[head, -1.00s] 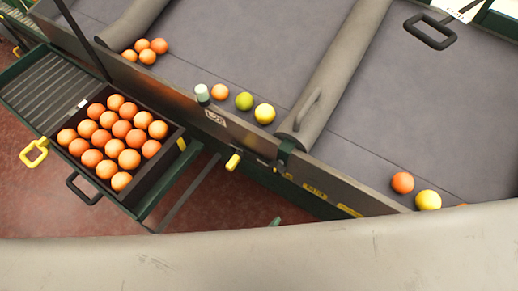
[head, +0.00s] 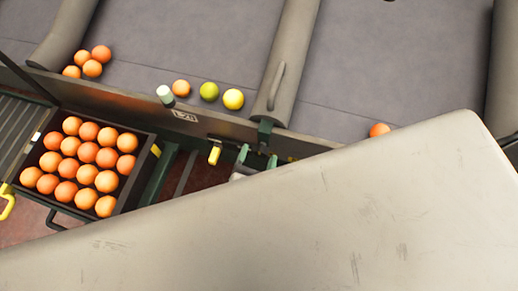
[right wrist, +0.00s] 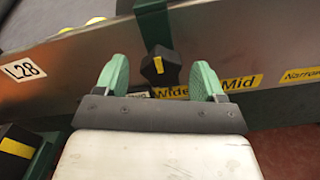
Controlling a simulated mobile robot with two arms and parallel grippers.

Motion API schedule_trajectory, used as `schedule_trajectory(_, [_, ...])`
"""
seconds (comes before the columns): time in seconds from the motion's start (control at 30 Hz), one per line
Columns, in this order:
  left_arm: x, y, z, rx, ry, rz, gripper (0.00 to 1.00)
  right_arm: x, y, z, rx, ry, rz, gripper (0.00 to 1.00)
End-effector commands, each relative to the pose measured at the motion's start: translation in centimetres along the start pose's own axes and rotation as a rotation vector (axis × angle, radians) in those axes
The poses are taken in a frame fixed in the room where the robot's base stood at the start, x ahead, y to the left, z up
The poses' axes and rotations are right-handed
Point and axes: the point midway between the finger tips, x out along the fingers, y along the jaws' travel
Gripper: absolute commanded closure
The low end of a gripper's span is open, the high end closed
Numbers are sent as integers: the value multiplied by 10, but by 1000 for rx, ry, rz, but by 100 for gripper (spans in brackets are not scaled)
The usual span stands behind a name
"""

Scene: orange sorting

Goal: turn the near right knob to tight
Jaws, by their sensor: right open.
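A dark faceted knob (right wrist: 160,68) with a small yellow mark on its face sits on the metal side rail (right wrist: 65,85) in the right wrist view. My right gripper (right wrist: 160,77) is open, with its green fingers on either side of the knob in the picture. I cannot tell whether they touch it. Yellow labels beside the knob read Wide, Mid and Narrow, the last one cut off. In the head view the right gripper (head: 257,158) is at the rail below the grey roller's end, and the knob is not clear there. My left gripper is not in view.
A crate of oranges (head: 129,190) stands at left in the head view. Loose fruit lies on the grey belt (head: 200,45). My pale arm covers the lower right.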

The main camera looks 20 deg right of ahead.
Motion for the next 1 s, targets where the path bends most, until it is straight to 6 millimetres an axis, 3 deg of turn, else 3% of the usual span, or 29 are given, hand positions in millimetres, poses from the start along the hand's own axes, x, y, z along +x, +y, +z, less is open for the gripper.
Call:
schedule_trajectory(0.13, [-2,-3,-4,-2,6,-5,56,12,0,0,-1,0,0,31])
schedule_trajectory(0.43, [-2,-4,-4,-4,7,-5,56,14,0,0,-1,1,0,31])
schedule_trajectory(0.77, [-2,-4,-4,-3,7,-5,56,14,0,0,-1,1,-1,80])
schedule_trajectory(1.0, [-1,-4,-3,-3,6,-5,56,14,-1,-1,18,2,-1,80])
